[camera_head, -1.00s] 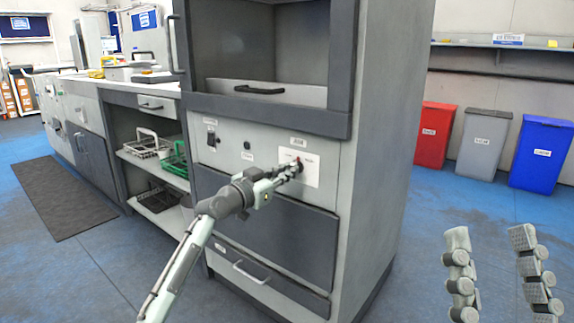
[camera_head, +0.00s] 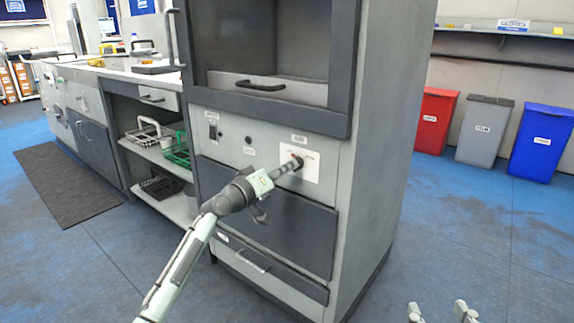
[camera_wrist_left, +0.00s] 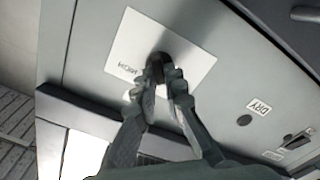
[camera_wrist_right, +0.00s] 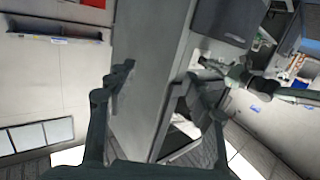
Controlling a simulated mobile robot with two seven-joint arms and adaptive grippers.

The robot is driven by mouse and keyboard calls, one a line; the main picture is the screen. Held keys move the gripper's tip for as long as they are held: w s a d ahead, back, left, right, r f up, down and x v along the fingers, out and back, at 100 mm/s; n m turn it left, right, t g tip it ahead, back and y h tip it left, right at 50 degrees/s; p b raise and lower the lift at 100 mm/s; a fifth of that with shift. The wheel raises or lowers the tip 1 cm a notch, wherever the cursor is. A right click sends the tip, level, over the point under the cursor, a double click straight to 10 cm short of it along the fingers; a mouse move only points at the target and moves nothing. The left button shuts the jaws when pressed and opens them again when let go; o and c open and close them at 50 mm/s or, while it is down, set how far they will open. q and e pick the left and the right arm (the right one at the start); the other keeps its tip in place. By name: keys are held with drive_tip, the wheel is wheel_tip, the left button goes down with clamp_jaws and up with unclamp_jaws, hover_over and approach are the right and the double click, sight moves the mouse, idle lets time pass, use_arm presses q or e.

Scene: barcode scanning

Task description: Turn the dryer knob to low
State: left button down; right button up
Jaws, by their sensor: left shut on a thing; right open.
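The dryer knob is a small dark knob on a white label plate (camera_head: 312,167) on the front of the grey cabinet. My left gripper (camera_head: 292,165) reaches it from the lower left and is shut on it. In the left wrist view the dark knob (camera_wrist_left: 161,58) shows just past the closed fingertips (camera_wrist_left: 164,76), which hide part of it. The word HIGH reads upside down on the plate left of the fingers. The knob's pointer is hidden. My right gripper (camera_head: 440,313) is open and empty at the bottom edge, well away from the cabinet; its spread fingers show in the right wrist view (camera_wrist_right: 160,108).
A black switch (camera_head: 213,132) and a small round dark button (camera_head: 248,140) sit left of the plate. A drawer with a handle (camera_head: 253,262) is below. Red (camera_head: 435,120), grey (camera_head: 483,131) and blue (camera_head: 541,144) bins stand at right. The blue floor between is free.

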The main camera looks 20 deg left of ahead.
use_arm(q)
drive_tip(key=shift+n, duration=0.5)
use_arm(e)
drive_tip(key=shift+s+d+f+g+h, duration=0.15)
drive_tip(key=shift+d+f+g, duration=0.2)
drive_tip(key=shift+f, duration=0.25)
drive_tip(key=shift+w+d+f+g+h, duration=0.15)
drive_tip(key=shift+d+f+g, duration=0.15)
drive_tip(key=shift+f, duration=0.25)
drive_tip(key=shift+s, duration=0.1)
use_arm(q)
drive_tip(key=c, duration=1.6)
unclamp_jaws()
drive_tip(key=shift+s, duration=0.1)
drive_tip(key=v, duration=1.2)
